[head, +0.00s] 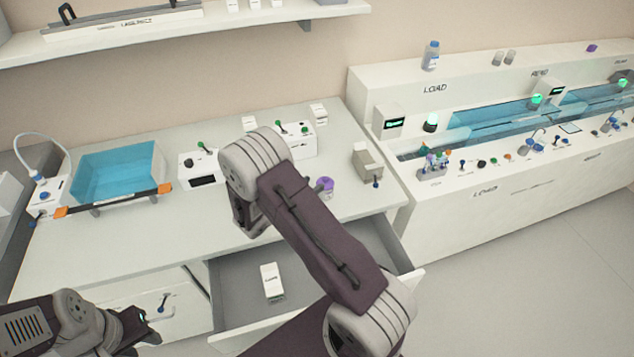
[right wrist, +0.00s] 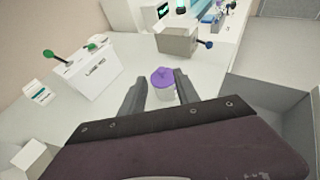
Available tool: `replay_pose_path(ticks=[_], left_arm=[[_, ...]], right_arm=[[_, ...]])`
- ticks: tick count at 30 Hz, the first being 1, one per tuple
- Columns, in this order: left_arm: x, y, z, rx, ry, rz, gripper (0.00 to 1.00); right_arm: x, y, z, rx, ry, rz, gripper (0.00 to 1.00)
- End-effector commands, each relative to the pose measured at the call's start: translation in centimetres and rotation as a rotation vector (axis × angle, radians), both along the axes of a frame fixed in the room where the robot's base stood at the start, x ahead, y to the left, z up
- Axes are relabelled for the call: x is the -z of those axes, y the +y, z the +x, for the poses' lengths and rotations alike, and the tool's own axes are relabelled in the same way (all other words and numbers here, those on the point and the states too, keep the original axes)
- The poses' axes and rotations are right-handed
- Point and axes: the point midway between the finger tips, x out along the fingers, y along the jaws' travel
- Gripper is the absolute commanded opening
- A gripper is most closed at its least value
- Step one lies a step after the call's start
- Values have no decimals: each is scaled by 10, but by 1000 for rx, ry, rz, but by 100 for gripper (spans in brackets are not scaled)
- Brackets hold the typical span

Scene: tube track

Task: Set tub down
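A small white tub with a purple lid (head: 325,187) stands upright on the grey counter, just right of my right arm. In the right wrist view the tub (right wrist: 163,84) is between the fingertips of my right gripper (right wrist: 161,88). The two fingers are spread, with a narrow gap beside the tub. In the head view my right arm hides these fingers. My left gripper (head: 145,322) is low at the left, in front of the counter; its fingers are too dark and small to read.
A beige box (head: 368,161) stands right of the tub, a white labelled box (head: 298,141) behind it. An open drawer (head: 235,275) with a white carton (head: 271,281) juts out below. A blue basin (head: 118,171) is at the left. Bare counter (head: 120,240) lies in front of the basin.

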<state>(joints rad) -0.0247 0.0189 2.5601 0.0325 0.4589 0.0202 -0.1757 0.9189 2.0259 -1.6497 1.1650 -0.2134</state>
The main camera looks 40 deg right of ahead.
Motion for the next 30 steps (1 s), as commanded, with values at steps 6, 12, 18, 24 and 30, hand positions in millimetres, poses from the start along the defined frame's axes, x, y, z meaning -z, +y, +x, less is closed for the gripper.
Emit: replay_pose_path(ticks=[6,12,18,24,30], left_arm=[[0,0,0,0,0,0,36],[0,0,0,0,0,0,36],[0,0,0,0,0,0,36],[0,0,0,0,0,0,36],[0,0,0,0,0,0,36]], right_arm=[[-7,-4,-39,181,-46,120,38],[-6,62,-163,917,-360,670,38],[-22,146,-180,1472,-735,1099,38],[-33,164,-173,1635,-866,1218,38],[-33,165,-172,1635,-863,1216,38]])
